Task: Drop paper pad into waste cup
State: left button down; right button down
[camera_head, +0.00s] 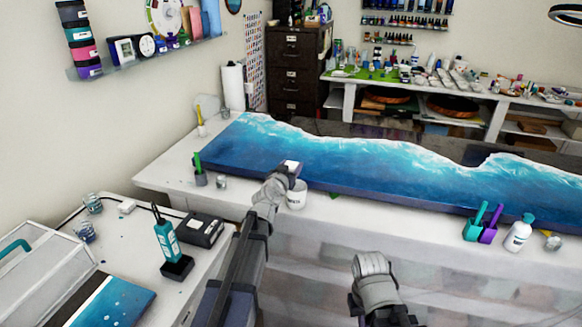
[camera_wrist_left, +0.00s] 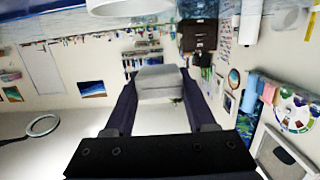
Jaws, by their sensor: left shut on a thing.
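My left gripper (camera_head: 292,169) is shut on a small pale paper pad (camera_head: 291,165) above the front edge of the long table. In the left wrist view the pad (camera_wrist_left: 160,82) sits between the two dark fingers. The white waste cup (camera_head: 297,196) stands on the table edge just below the gripper, apart from the pad. Its rim (camera_wrist_left: 130,6) shows at the top of the left wrist view, which is turned upside down. Part of my right arm shows at the bottom of the head view, but its gripper fingers do not.
A long blue wave resin panel (camera_head: 350,170) lies behind the cup. A grey cup with a green tool (camera_head: 200,178) and a small grey cup (camera_head: 221,183) stand to the left. Teal (camera_head: 476,228) and purple (camera_head: 489,234) cups and a white bottle (camera_head: 519,234) stand to the right.

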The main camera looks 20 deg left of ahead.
pick_arm(q)
jog(key=shift+f, duration=0.55)
pick_arm(e)
jog(key=shift+f, duration=0.55)
pick_arm(q)
jog(key=shift+c, duration=0.7)
grip_release()
jog(key=shift+s+r, duration=0.1)
jog(key=s+r, duration=0.1)
jog(key=s, duration=0.6)
jog(key=shift+s+p, duration=0.25)
jog(key=shift+p, duration=0.2)
pick_arm(e)
jog(key=shift+r, duration=0.6)
pick_arm(q)
jog(key=shift+a, duration=0.1)
